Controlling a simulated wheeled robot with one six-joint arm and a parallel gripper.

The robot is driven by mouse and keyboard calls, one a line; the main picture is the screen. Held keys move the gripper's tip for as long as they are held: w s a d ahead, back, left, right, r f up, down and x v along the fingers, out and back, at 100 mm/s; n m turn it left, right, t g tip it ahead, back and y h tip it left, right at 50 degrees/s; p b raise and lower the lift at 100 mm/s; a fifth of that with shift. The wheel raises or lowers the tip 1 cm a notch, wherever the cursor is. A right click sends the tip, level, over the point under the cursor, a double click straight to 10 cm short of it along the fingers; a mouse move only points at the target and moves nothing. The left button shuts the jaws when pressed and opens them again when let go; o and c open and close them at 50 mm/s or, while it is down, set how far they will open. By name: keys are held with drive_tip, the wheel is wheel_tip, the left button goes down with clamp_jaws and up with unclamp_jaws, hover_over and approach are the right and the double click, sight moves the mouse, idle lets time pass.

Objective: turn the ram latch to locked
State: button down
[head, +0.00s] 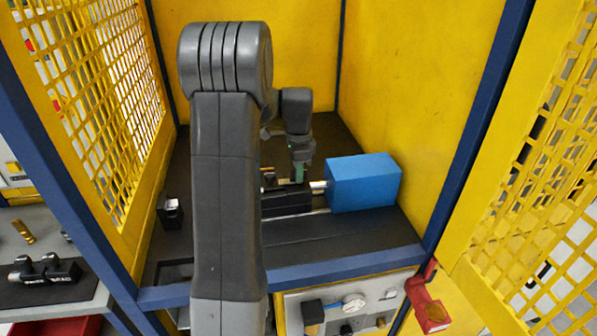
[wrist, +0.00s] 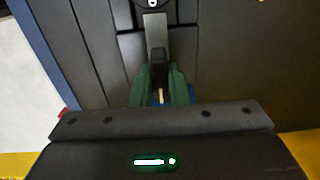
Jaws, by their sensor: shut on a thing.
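My gripper (head: 299,172) is low over the black fixture inside the yellow booth, just left of the blue block (head: 362,182). In the wrist view its green fingers (wrist: 160,90) are shut on the black handle (wrist: 158,55) of what looks like the ram latch. A grey flat bar (wrist: 157,28) runs up from the handle towards a dark round part (wrist: 153,3) at the top edge. A small pale piece (wrist: 160,97) shows between the fingers. In the head view the latch is mostly hidden by my arm and gripper, and its locked or unlocked position cannot be told.
A silver rod (head: 319,185) joins the fixture to the blue block. Yellow walls and mesh panels (head: 100,85) with blue posts (head: 483,115) close in the sides. A small black block (head: 170,212) stands at the left. The dark floor in front (head: 340,235) is clear.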

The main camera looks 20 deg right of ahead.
drive_tip(key=shift+r, duration=0.1)
drive_tip(key=c, duration=1.4)
unclamp_jaws()
wheel_tip(320, 180, up, 14)
drive_tip(key=b, duration=0.1)
drive_tip(key=shift+b, duration=0.3)
drive_tip(key=shift+f, duration=0.2)
wheel_tip(320, 180, down, 14)
drive_tip(key=shift+r+p, duration=0.1)
drive_tip(key=shift+p, duration=0.7)
drive_tip(key=shift+r, duration=0.1)
